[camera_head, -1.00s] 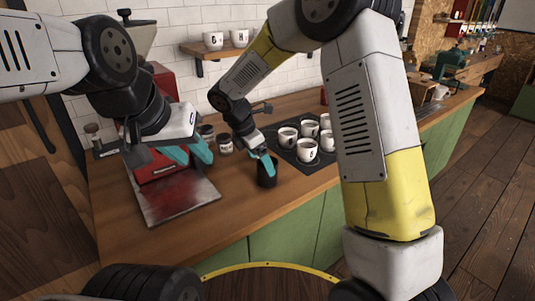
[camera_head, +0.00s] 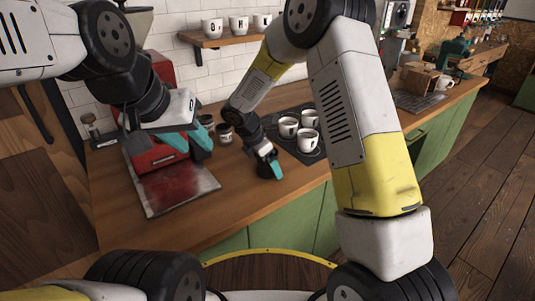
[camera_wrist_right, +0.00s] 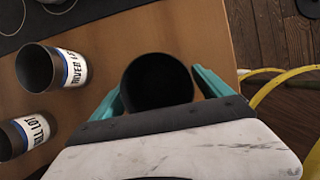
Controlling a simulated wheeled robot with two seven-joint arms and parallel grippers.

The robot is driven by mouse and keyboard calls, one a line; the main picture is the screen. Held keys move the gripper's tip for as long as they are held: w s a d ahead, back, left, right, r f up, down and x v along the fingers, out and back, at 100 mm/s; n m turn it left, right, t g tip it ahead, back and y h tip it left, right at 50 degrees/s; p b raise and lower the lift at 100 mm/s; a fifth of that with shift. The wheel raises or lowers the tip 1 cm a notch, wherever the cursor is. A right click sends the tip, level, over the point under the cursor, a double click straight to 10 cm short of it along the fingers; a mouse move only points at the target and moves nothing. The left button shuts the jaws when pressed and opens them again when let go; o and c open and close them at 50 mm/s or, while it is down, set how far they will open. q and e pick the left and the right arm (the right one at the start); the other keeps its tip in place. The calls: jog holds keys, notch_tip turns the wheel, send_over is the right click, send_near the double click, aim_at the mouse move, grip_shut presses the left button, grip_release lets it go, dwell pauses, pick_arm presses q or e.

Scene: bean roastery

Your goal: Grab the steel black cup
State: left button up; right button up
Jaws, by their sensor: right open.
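The black cup (camera_wrist_right: 157,82) stands between the two teal fingers of my right gripper (camera_wrist_right: 160,90) in the right wrist view, its dark open mouth facing the camera. The fingers are parted, one on each side of the cup; a small gap shows at the right finger, and contact on the left is unclear. In the head view my right gripper (camera_head: 270,167) is down at the counter, and the cup is mostly hidden by it. My left gripper (camera_head: 189,142) hangs above the red machine at the left, its teal fingers apart and empty.
White cups (camera_head: 308,138) stand on a dark mat behind my right gripper. A red machine with a metal plate (camera_head: 180,190) is at the left. The wooden counter (camera_head: 240,200) is clear in front.

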jog(key=c, duration=1.6)
jog(key=shift+o, duration=0.2)
